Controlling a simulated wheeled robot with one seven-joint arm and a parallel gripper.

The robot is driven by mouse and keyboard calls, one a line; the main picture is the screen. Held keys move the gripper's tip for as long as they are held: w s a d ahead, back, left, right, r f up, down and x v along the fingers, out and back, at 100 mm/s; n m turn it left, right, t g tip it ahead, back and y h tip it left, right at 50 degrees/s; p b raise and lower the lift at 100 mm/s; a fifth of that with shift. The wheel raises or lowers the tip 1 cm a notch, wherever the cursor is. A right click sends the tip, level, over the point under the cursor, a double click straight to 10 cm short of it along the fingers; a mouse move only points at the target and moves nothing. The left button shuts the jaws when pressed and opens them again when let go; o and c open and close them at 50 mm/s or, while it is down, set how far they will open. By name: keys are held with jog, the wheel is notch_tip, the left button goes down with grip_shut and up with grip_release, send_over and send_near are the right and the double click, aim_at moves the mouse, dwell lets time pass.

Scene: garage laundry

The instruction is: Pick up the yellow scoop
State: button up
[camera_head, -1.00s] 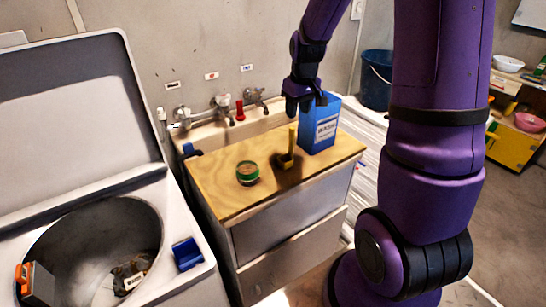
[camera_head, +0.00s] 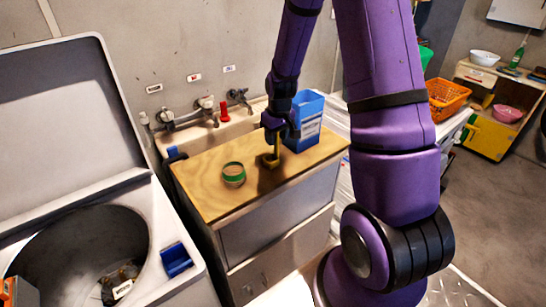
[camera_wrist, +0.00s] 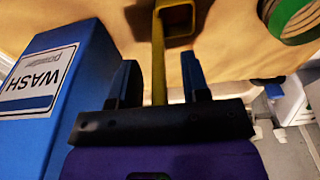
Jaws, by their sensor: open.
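The yellow scoop (camera_head: 271,160) stands on the wooden counter top with its handle pointing up. In the wrist view the scoop (camera_wrist: 159,55) has its square cup at the top and its handle running down between my fingers. My gripper (camera_head: 275,132) is right above the scoop in the head view, fingers pointing down. In the wrist view my gripper (camera_wrist: 160,82) is open, a finger on each side of the handle, with gaps visible. The lower end of the handle is hidden behind the gripper body.
A blue wash powder box (camera_head: 307,127) stands close beside my gripper, and also shows in the wrist view (camera_wrist: 84,75). A green-rimmed round container (camera_head: 233,174) sits left of the scoop. An open washer (camera_head: 135,205) is at left. The counter front (camera_head: 215,208) is clear.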

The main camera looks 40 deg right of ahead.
jog(key=shift+f, duration=0.2)
grip_shut()
jog(key=shift+r, duration=0.2)
